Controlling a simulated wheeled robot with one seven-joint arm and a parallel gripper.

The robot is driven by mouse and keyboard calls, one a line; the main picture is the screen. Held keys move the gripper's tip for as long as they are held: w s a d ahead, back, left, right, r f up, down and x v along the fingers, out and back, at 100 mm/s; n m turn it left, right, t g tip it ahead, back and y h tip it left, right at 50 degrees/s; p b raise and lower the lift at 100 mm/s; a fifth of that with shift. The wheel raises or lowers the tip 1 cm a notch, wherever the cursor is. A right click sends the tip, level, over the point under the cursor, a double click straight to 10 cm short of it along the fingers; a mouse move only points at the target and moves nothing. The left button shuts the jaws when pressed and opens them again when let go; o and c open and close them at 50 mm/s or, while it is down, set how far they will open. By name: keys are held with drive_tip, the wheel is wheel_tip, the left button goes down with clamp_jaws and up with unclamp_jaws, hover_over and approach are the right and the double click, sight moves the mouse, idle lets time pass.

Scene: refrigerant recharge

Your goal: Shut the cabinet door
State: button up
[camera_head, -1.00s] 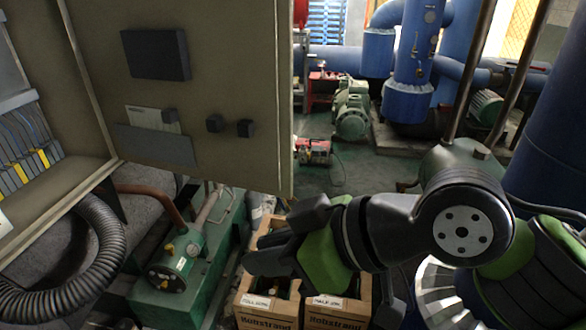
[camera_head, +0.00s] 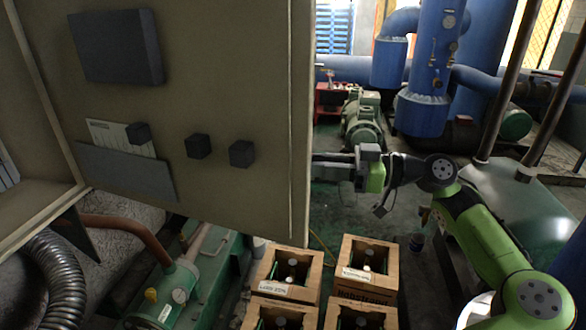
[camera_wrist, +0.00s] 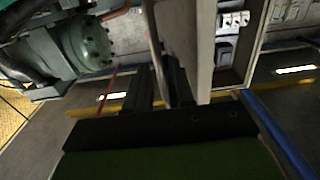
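The cabinet door (camera_head: 215,90) stands open as a large beige panel in the head view, its inner face carrying dark boxes and a pocket. Part of the cabinet interior (camera_head: 30,200) shows at the left. My gripper (camera_head: 325,165) is at the door's right, free edge, and its fingertips are partly hidden behind that edge. In the wrist view, my two dark fingers (camera_wrist: 158,88) stand apart, with the pale door panel (camera_wrist: 184,45) running close by them. Whether the door edge lies between the fingers or touches them is unclear.
Wooden crates (camera_head: 362,262) with bottles stand on the floor below the door. A green tank (camera_head: 520,205) and blue pipes (camera_head: 425,60) are at the right and back.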

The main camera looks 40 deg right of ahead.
sight(293, 163)
drive_tip(key=x, duration=0.6)
drive_tip(key=shift+w+b, duration=0.2)
drive_tip(key=shift+b, duration=0.1)
clamp_jaws()
